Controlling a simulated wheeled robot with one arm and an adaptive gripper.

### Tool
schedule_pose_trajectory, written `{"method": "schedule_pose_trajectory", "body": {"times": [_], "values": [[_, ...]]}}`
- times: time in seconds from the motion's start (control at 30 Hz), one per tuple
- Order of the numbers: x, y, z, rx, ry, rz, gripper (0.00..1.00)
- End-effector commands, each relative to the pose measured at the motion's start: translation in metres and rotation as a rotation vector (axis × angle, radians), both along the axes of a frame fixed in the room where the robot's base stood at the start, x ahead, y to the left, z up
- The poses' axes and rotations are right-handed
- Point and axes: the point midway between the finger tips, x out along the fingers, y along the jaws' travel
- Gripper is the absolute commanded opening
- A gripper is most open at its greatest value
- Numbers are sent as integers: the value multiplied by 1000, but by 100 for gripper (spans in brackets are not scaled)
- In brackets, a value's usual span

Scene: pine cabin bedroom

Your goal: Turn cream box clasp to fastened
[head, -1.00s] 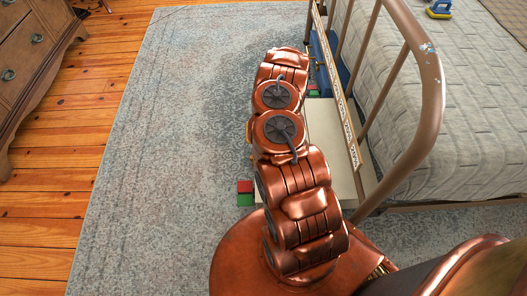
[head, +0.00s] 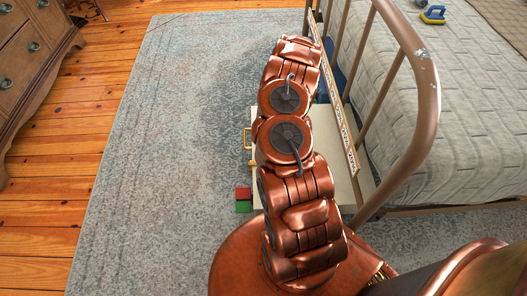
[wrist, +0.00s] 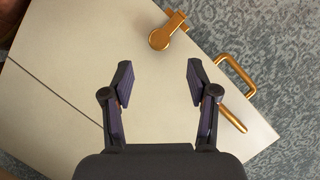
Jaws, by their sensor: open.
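The cream box (head: 323,136) lies on the rug beside the bed frame, mostly hidden behind my arm in the head view. In the wrist view the cream box (wrist: 110,50) fills much of the picture, with a dark seam across its left part. A brass clasp (wrist: 163,36) with a round knob and a short arm sits at the box's upper edge. A brass handle (wrist: 236,72) and a brass bar (wrist: 232,118) are at the right edge. My gripper (wrist: 157,82) is open and empty over the box, below the clasp in the picture and apart from it.
Red and green blocks (head: 243,199) sit on the rug (head: 150,160) by the box's near left corner. The metal bed frame (head: 428,90) stands close on the right. The rug left of the box is clear.

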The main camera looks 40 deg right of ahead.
Motion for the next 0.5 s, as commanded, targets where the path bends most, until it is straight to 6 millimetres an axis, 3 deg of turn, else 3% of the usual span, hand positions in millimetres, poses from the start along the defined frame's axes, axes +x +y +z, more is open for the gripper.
{"method": "schedule_pose_trajectory", "body": {"times": [0.2, 0.5], "values": [[1, -10, 26, 2, 1, -1, 59], [1, -14, 35, 2, 2, 0, 59]]}}
